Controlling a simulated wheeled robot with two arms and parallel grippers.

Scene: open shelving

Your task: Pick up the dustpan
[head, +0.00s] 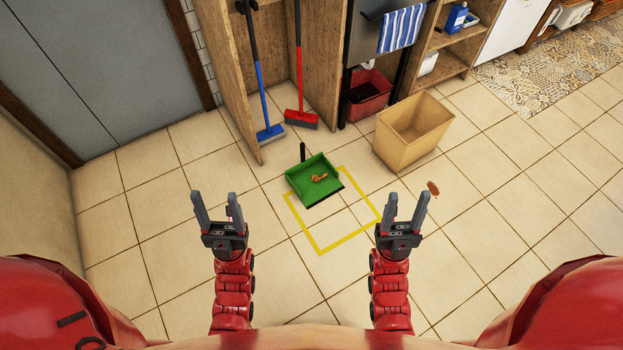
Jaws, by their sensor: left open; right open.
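A green dustpan (306,188) lies on the tiled floor in the middle of the head view, with a small brown piece of debris (320,177) in it. Its short black handle (302,152) points away from me, toward the shelving. The dustpan's near right part overlaps the top corner of a yellow outlined square (320,251) on the floor. My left gripper (215,208) is open and empty, to the left of the dustpan in the picture. My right gripper (406,209) is open and empty, to the right of the dustpan and the yellow square.
A blue broom (258,75) and a red broom (299,60) stand in the wooden shelving behind the dustpan. A tan bin (412,131) stands to its right. A red bin (368,96) sits under the shelf. A brown scrap (433,188) lies on the floor. Floor at left is clear.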

